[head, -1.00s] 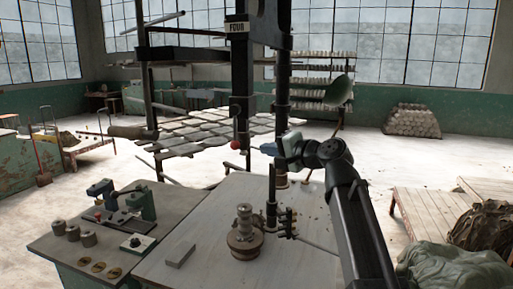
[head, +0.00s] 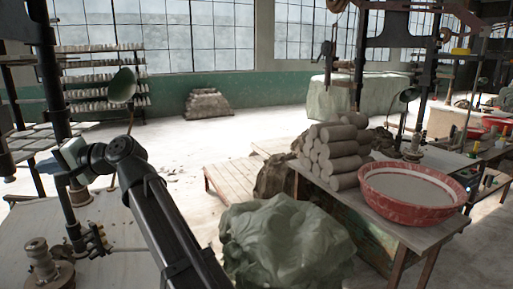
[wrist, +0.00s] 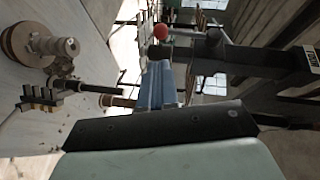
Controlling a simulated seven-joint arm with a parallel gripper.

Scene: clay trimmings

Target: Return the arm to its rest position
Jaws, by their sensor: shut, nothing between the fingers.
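My arm (head: 165,220) reaches up and leftward over the left worktable (head: 130,265) in the head view. My gripper (head: 47,166) is at the left, raised above the table beside a dark upright post (head: 55,120). In the wrist view my gripper's blue fingers (wrist: 158,75) are together with nothing between them. A red ball knob (wrist: 160,32) and a dark machine column (wrist: 225,58) show beyond the fingertips.
A stacked metal piece on a round base (head: 40,262) and a pronged black fitting (head: 95,240) stand on the left table. A green-covered heap (head: 285,240) lies right of my arm. Clay logs (head: 335,155) and a red basin (head: 410,200) occupy the right table.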

